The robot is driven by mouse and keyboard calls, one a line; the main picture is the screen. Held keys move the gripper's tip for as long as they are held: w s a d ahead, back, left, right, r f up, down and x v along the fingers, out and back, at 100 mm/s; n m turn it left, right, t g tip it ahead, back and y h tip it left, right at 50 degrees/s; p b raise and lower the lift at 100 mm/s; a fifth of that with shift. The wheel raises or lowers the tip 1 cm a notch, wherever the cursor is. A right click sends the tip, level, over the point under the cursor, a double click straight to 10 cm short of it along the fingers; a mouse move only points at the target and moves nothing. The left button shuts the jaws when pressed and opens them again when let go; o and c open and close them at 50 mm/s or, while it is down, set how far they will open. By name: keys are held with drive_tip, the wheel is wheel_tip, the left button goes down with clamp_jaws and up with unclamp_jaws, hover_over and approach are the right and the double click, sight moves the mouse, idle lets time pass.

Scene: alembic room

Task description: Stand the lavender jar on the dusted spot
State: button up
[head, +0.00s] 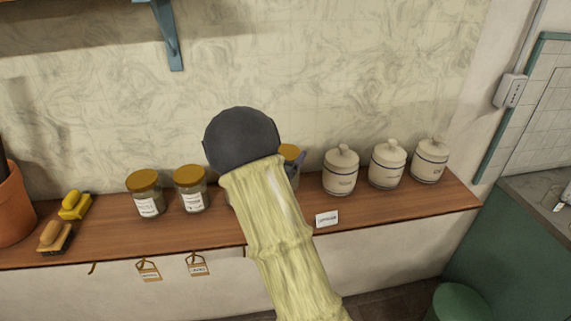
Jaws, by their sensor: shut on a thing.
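A glass jar with an ochre lid (289,151) shows just past my arm, over the wooden shelf. Most of it is hidden, and I cannot read its label or tell whether its base touches the shelf. My gripper (297,164) is mostly hidden behind my arm; a grey part of it shows against this jar, and it is shut on it. A small white card (327,219) stands at the shelf's front edge, just right of my arm; its print is too small to read surely. I cannot make out a dusted spot.
Two ochre-lidded jars (146,193) (190,188) stand left of my arm on the shelf (415,203). Several white lidded canisters (340,171) stand to the right. Brushes (55,237) and a terracotta pot (14,215) are at the left end. Tags (149,271) hang below.

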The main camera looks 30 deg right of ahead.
wheel_tip(320, 180, down, 4)
drive_tip(key=shift+r+p, duration=0.15)
drive_tip(key=shift+p, duration=0.25)
drive_tip(key=o, duration=1.5)
drive_tip(key=b+v, duration=0.3)
drive_tip(key=v, duration=0.9)
